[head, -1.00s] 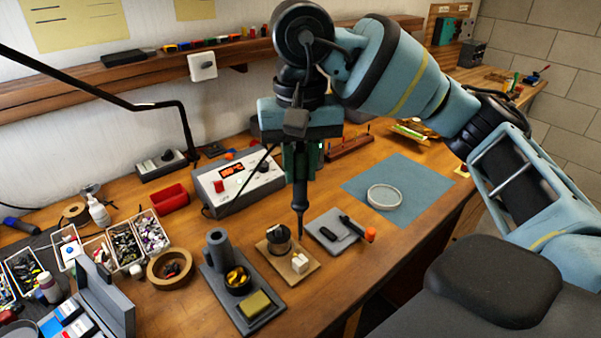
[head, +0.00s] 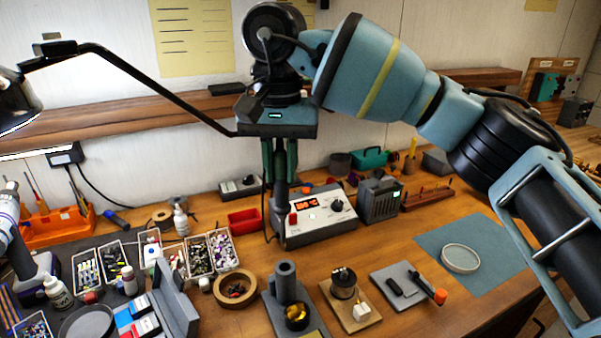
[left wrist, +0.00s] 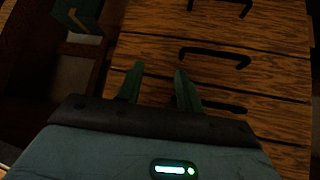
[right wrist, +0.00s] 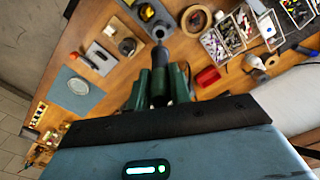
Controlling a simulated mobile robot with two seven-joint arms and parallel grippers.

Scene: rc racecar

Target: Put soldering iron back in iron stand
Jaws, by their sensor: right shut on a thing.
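The iron stand, a grey base with an upright tube (head: 285,283) and a cup of brass wool (head: 297,316), is at the front middle of the bench. My right gripper (head: 280,165) points down and is shut on the dark soldering iron (head: 281,195). The iron hangs upright, in line with the stand's tube in the head view, with a gap between them in the picture. The right wrist view shows the iron (right wrist: 159,88) between the green fingers. My left gripper (left wrist: 158,86) is open and empty, over a wooden drawer front, and is outside the head view.
The soldering station (head: 318,213) stands behind the stand. A wooden holder (head: 350,310) and a grey tray (head: 408,287) are at right. The blue mat (head: 470,250) is mostly clear.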

